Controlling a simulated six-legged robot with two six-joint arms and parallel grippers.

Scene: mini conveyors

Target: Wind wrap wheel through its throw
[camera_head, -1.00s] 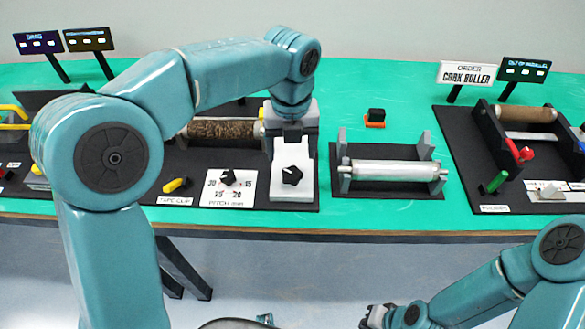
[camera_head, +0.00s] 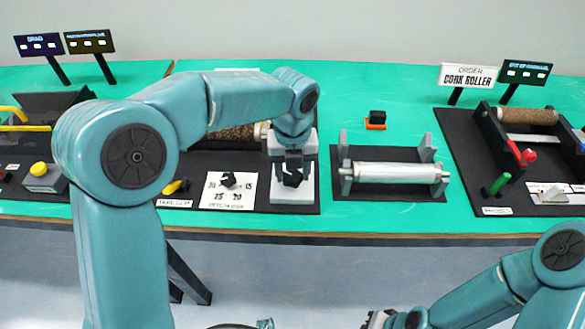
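A black lobed knob (camera_head: 292,179), which looks like the wrap wheel, sits on a white upright block (camera_head: 291,195) at the right end of the left black station. My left gripper (camera_head: 293,169) is down at this knob from above, with its dark fingers overlapping the knob's top. I cannot tell whether the fingers are closed on it, as dark parts merge. My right gripper (camera_head: 378,319) is low at the bottom edge, away from the table, partly cut off; its opening is unclear.
A numbered dial card (camera_head: 240,198) with a second black knob stands left of the wheel. A cork-textured roller (camera_head: 232,134) lies behind, partly covered by my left arm. A silver roller (camera_head: 392,171) rests in a cradle to the right.

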